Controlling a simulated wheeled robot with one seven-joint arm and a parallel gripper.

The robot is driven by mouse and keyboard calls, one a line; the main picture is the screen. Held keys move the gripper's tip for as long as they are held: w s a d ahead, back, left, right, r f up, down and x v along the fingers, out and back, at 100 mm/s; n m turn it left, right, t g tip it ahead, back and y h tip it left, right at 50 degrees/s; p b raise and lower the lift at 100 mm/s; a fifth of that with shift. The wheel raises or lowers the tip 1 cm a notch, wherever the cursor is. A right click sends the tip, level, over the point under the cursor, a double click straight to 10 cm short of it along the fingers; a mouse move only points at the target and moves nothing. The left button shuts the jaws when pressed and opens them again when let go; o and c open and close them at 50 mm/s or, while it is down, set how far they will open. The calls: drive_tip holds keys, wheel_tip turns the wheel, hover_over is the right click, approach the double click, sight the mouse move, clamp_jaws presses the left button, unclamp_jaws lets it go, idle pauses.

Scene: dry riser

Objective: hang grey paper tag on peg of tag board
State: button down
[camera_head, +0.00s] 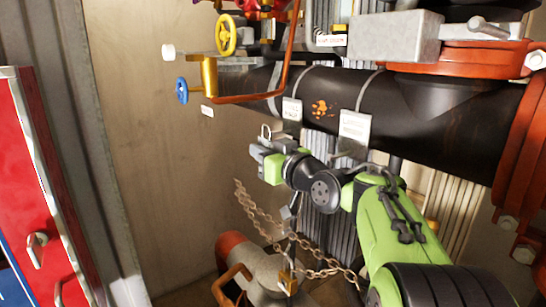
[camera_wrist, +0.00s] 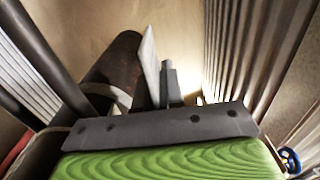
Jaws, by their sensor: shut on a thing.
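My gripper (camera_head: 259,153) is in the middle of the head view, left of my green arm and below the black pipe. It is shut on a thin pale grey piece, which I take to be the grey paper tag (camera_wrist: 150,58); the wrist view shows it almost edge-on beside a dark finger. In the head view a small wire loop (camera_head: 265,131) stands up just above the gripper, and most of the tag is hidden or too small to make out. I cannot make out the tag board or its peg in either view.
A thick black pipe (camera_head: 430,110) with strapped pale plates (camera_head: 355,126) runs above and behind my gripper. A yellow handwheel (camera_head: 226,36) and a blue handwheel (camera_head: 182,90) are upper left. A chain (camera_head: 262,228) hangs below. A red cabinet (camera_head: 30,175) stands left; bare wall lies between.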

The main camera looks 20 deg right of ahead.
drive_tip(key=d, duration=0.2)
drive_tip(key=d+f, duration=0.1)
drive_tip(key=shift+w+f+b, duration=0.1)
drive_tip(key=shift+w+b, duration=0.2)
drive_tip(key=shift+b, duration=0.1)
drive_tip(key=shift+a, duration=0.1)
drive_tip(key=shift+f, duration=0.15)
drive_tip(key=c, duration=1.7)
unclamp_jaws()
drive_tip(key=shift+f, duration=0.1)
drive_tip(key=o, duration=0.4)
drive_tip(key=shift+o, duration=0.2)
drive_tip(key=s+d, duration=0.2)
drive_tip(key=s, duration=1.3)
drive_tip(key=shift+s+d, duration=0.2)
drive_tip(key=shift+s, duration=0.1)
